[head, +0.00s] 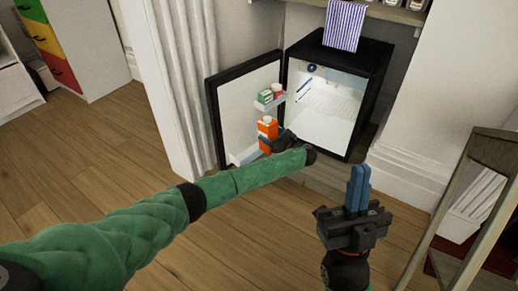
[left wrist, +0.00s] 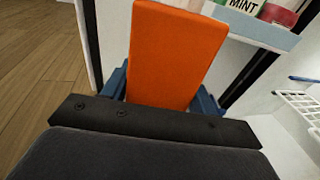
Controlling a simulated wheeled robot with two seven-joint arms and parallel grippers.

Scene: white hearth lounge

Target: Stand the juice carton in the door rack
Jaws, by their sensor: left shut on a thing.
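The orange juice carton (head: 267,128) with a white cap is at the open fridge door, above the lower door rack (head: 246,155). In the left wrist view the carton (left wrist: 175,55) fills the middle, between blue fingers. My left gripper (head: 268,143) is shut on the carton; its arm hides part of the lower rack. I cannot tell whether the carton's base touches the rack. My right gripper (head: 358,188) points up in front of the fridge, its blue fingers together and empty.
The upper door rack (head: 270,102) holds a green box (head: 265,96) and a reddish tub (head: 278,89). The small black fridge (head: 372,82) stands open with a wire shelf inside. A wooden stand (head: 470,190) is at the right. Bare floor lies at left.

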